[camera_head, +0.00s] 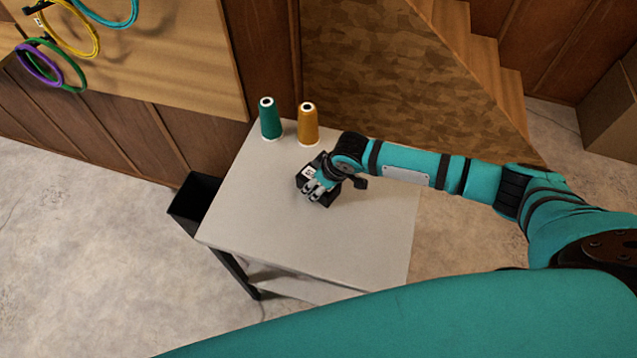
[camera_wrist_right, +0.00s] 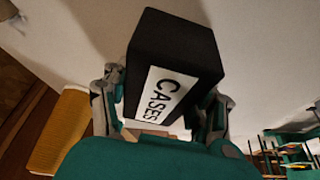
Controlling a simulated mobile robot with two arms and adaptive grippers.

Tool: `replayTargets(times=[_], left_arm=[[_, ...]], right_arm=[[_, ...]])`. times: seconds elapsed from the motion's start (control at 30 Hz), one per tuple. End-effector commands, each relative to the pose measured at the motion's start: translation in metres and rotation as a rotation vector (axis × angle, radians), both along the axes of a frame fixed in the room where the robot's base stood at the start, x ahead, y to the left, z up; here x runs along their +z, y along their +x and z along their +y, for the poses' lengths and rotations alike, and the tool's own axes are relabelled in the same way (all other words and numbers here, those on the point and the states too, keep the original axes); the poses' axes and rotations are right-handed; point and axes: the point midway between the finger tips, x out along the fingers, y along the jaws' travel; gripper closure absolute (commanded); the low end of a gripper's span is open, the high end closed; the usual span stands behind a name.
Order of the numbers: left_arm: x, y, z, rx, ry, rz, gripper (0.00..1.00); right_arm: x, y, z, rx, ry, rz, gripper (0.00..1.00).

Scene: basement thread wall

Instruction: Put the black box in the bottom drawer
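The black box (camera_wrist_right: 172,45) has a white label reading CASES and fills the middle of the right wrist view. In the head view the box (camera_head: 326,201) is on the light tabletop (camera_head: 265,210), partly hidden by my right gripper (camera_head: 318,187). The right gripper's fingers (camera_wrist_right: 160,105) stand on either side of the box, close to its sides; I cannot tell whether both press on it. A black open-topped compartment (camera_head: 190,203) shows at the table's left side, lower than the top; I cannot tell whether it is the bottom drawer. My left gripper is out of view.
A green thread cone (camera_head: 269,120) and an orange one (camera_head: 308,124) stand at the table's back edge, close behind the box. Coloured cable loops (camera_head: 82,35) hang on the wooden wall board. The left and front of the tabletop are clear. Stairs (camera_head: 480,60) rise behind.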

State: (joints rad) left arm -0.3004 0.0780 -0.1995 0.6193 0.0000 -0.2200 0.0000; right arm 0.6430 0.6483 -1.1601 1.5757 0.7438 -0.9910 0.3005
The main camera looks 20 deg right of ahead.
Motion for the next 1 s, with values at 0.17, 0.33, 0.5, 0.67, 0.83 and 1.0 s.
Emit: replayTargets(times=[0.17,0.33,0.5,0.67,0.83,1.0], left_arm=[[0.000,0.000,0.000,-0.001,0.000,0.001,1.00],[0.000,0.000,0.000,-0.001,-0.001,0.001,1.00],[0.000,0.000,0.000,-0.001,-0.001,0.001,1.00],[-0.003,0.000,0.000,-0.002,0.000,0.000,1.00],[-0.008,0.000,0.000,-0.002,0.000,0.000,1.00],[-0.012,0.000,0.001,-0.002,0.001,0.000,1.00]], right_arm=[[0.000,0.000,0.000,0.000,0.000,0.000,0.70],[0.000,0.000,0.000,0.000,0.001,-0.001,0.83],[0.002,0.000,0.000,0.000,0.001,-0.001,0.83],[0.011,0.001,0.000,0.000,0.000,-0.002,0.83],[0.034,0.001,0.000,0.000,0.003,-0.004,0.83],[0.036,-0.033,-0.013,0.000,-0.001,0.003,0.83]])
